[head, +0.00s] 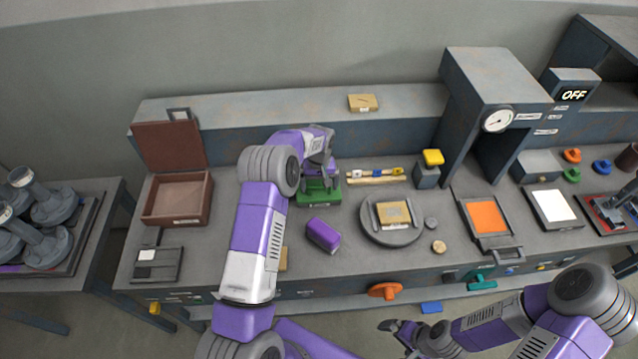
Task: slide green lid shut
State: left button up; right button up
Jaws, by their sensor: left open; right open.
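A green box-like thing (306,197), which appears to carry the green lid, sits on the bench left of the middle. My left gripper (320,178) is open and points down right over it, covering much of its top. I cannot tell whether the fingers touch the green part, or how far the lid is slid. My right gripper (388,326) is open and empty, low in front of the bench.
A purple block (323,234) lies just in front of the green box. An open brown box (178,221) stands to the left. A yellow-topped post (428,172) and a round plate (369,232) with a tan block (394,213) stand to the right.

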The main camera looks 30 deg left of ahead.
aim_at(319, 187)
pick_arm(q)
notch_tip(319, 187, up, 8)
jog(key=shift+f, duration=0.2)
dwell(0.6)
